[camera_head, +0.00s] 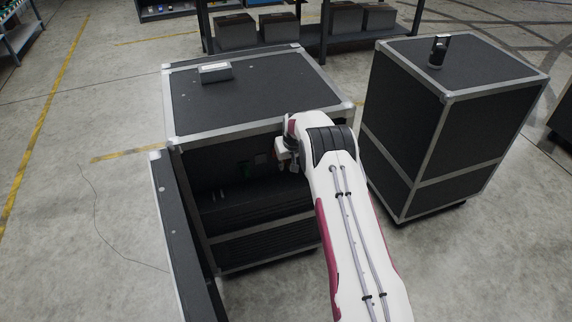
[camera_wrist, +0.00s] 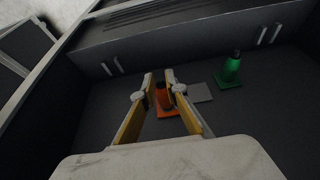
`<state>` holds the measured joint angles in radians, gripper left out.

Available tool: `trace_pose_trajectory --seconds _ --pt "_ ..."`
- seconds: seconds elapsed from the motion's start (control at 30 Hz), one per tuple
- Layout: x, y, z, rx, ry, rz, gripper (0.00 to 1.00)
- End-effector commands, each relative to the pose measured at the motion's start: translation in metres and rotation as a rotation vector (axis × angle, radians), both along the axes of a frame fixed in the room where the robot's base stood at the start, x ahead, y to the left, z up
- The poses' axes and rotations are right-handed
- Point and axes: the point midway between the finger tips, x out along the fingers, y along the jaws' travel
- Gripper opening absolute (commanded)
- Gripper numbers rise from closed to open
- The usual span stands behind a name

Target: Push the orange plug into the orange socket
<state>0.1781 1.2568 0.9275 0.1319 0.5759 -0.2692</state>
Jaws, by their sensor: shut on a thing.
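In the wrist view my gripper (camera_wrist: 161,80) is shut, with the orange plug (camera_wrist: 164,98) between its two yellow-sided fingers. An orange square base (camera_wrist: 167,113), which looks like the orange socket, shows just beyond the plug on the dark panel. The plug lines up with it or touches it; I cannot tell how deep it sits, as the fingers hide part of both. In the head view my gripper (camera_head: 287,155) is at the open front of the near tote (camera_head: 255,95), and the orange parts are hidden.
A green plug-like piece (camera_wrist: 232,68) stands on a green base right of the orange one. A grey square plate (camera_wrist: 201,92) lies between them. The tote's open door (camera_head: 160,190) stands at the left. Another tote (camera_head: 440,130) stands to the right.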

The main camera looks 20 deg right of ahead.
Motion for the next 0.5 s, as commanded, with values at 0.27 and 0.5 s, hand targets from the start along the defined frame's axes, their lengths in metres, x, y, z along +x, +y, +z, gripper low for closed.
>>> trace_pose_trajectory --seconds 0.27,0.5 --pt "0.0045 0.0001 0.0007 0.0 -0.002 0.001 0.0" --pt "0.0073 0.0001 0.0003 0.0 -0.001 0.0 0.0"
